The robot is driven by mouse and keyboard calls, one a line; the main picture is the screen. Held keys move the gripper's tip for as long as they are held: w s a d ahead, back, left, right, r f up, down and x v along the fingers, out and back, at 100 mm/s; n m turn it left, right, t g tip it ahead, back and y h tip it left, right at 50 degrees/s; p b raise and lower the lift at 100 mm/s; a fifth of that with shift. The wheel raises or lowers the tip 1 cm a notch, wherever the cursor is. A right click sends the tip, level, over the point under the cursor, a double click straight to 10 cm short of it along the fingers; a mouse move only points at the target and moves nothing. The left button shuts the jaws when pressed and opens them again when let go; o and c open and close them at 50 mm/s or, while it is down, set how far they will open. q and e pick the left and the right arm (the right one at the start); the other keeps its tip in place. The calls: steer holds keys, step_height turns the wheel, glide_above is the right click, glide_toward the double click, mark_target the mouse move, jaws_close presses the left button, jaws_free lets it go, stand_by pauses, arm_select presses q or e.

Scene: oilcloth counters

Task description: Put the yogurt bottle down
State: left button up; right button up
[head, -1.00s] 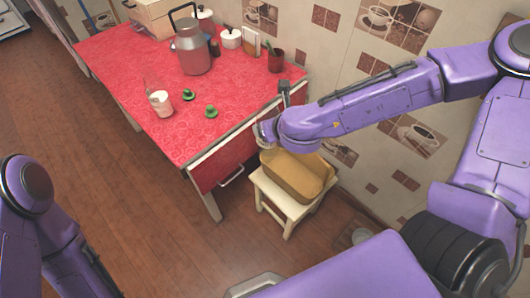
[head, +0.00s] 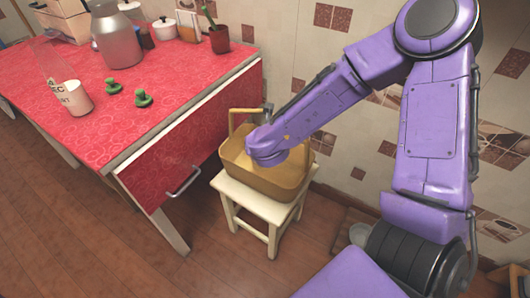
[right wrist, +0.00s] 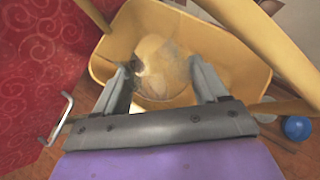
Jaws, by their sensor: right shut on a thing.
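In the right wrist view, my right gripper (right wrist: 163,78) has its fingers on either side of a pale, see-through rounded thing, which looks like the yogurt bottle (right wrist: 168,62). The bottle is seen from above and is blurry. It is inside the tan basket (right wrist: 248,48); I cannot tell whether it touches the bottom. In the head view, my right wrist hangs over the basket (head: 232,160), hiding fingers and bottle. The basket, with a raised handle, stands on a cream stool (head: 228,191). My left gripper is out of view.
A drawer handle (head: 184,182) faces the stool. The tiled wall is close behind.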

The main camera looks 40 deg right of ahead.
step_height(320, 180, down, 8)
steer(key=shift+w+b, duration=0.1)
steer(key=shift+b, duration=0.85)
steer(key=shift+f, duration=0.1)
steer(key=o, duration=1.4)
steer(key=p+v, duration=0.6)
steer(key=v, duration=0.6)
